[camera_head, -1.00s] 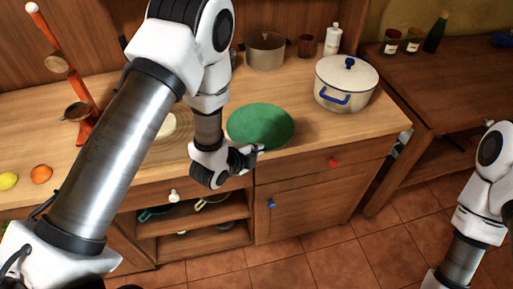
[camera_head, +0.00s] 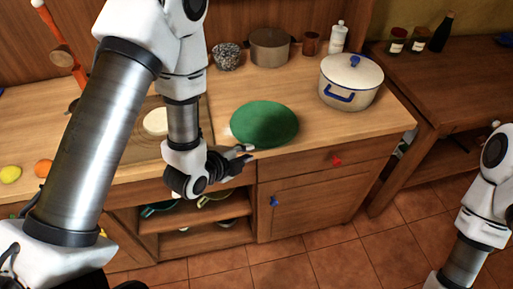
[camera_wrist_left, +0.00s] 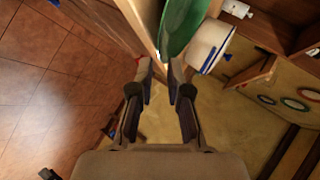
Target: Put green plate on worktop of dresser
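The green plate (camera_head: 265,123) lies on the light wooden worktop (camera_head: 300,146) of the dresser, near its front edge. In the left wrist view the green plate (camera_wrist_left: 183,22) shows just beyond the fingertips. My left gripper (camera_head: 248,153) is at the front edge of the worktop, just in front and to the left of the plate. In the left wrist view my left gripper (camera_wrist_left: 161,68) has a gap between its fingers and nothing in it. The plate looks clear of the fingers. My right arm shows at the right edge, but its gripper is out of view.
A white pot with a blue handle (camera_head: 350,82) stands right of the plate. A brown pot (camera_head: 270,47) and a speckled bowl (camera_head: 228,56) stand behind. A white disc (camera_head: 156,121) is on the left, partly behind my arm. A darker counter (camera_head: 440,85) is at right.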

